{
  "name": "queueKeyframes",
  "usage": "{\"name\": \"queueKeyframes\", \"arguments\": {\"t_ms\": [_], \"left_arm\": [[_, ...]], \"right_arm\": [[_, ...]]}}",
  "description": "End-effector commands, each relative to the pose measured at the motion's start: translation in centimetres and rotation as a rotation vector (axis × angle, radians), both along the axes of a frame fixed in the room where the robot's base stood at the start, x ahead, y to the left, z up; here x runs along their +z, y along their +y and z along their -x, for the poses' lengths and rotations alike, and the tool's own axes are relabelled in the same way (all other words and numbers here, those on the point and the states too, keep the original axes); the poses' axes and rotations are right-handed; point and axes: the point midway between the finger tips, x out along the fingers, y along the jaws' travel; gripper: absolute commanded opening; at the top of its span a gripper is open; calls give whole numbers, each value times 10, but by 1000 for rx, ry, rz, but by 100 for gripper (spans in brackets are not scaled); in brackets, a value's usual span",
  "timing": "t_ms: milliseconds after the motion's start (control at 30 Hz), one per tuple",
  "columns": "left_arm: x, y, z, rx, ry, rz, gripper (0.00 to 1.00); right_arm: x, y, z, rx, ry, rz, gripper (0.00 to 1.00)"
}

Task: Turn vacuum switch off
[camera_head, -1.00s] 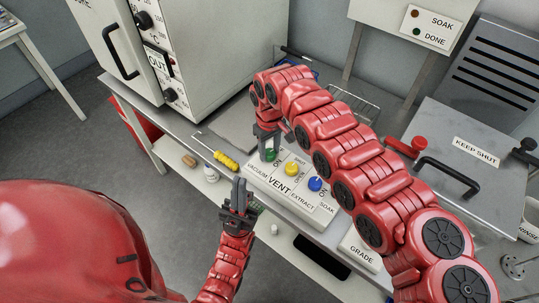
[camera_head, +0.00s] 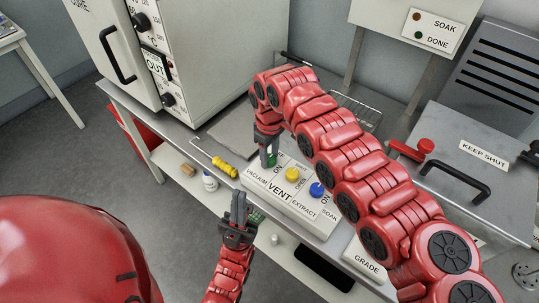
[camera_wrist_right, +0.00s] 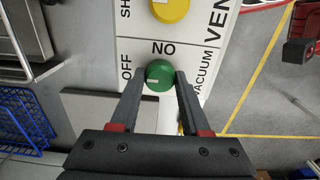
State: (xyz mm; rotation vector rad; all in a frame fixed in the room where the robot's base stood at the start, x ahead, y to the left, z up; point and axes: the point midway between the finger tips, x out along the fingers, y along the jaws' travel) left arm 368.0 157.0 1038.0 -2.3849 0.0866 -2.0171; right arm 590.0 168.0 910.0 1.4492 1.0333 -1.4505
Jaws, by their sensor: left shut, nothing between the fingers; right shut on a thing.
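The green vacuum knob (camera_wrist_right: 160,74) sits between the OFF and ON labels on the white switch panel (camera_head: 304,218). In the right wrist view a pale mark on it lies at its left side, near the OFF side. My right gripper (camera_wrist_right: 161,80) is shut on this knob, one finger on each side. In the head view the fingers (camera_head: 267,158) partly hide the green knob (camera_head: 271,157). My left gripper (camera_head: 239,200) is shut and empty, pointing up, in front of and apart from the panel.
A yellow knob (camera_head: 292,174) and a blue knob (camera_head: 317,189) sit beside the vacuum knob on the panel. A yellow-handled tool (camera_head: 225,167) lies left of the panel. An oven-like cabinet (camera_head: 210,50) stands behind on the left, and a KEEP SHUT lid (camera_head: 484,153) on the right.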

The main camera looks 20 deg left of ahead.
Motion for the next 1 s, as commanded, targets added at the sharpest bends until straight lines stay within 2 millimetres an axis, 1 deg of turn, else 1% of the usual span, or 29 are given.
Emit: {"name": "queueKeyframes", "arguments": {"t_ms": [67, 100, 233, 267, 533, 667, 767, 1000], "left_arm": [[0, 0, 0, 0, 0, 0, 0], [0, 0, 0, 0, 0, 0, 0], [0, 0, 0, 0, 0, 0, 0], [0, 0, 0, 0, 0, 0, 0], [0, 0, 0, 0, 0, 0, 0], [-3, 0, 0, 0, 0, 0, 0], [-8, 0, 0, 0, 0, 0, 0], [-19, 0, 0, 0, 0, 0, 0]], "right_arm": [[0, 0, 0, 1, 1, 1, 0], [0, 0, 0, 1, 0, 1, 50], [0, 0, 0, 0, 0, 1, 73], [0, 0, 0, 0, 0, 1, 76], [0, 0, 0, -1, 0, 0, 76], [8, 1, -1, -1, -2, -3, 76], [24, 1, -1, -1, -4, -2, 76], [87, 1, -1, 0, -6, -1, 76]]}}
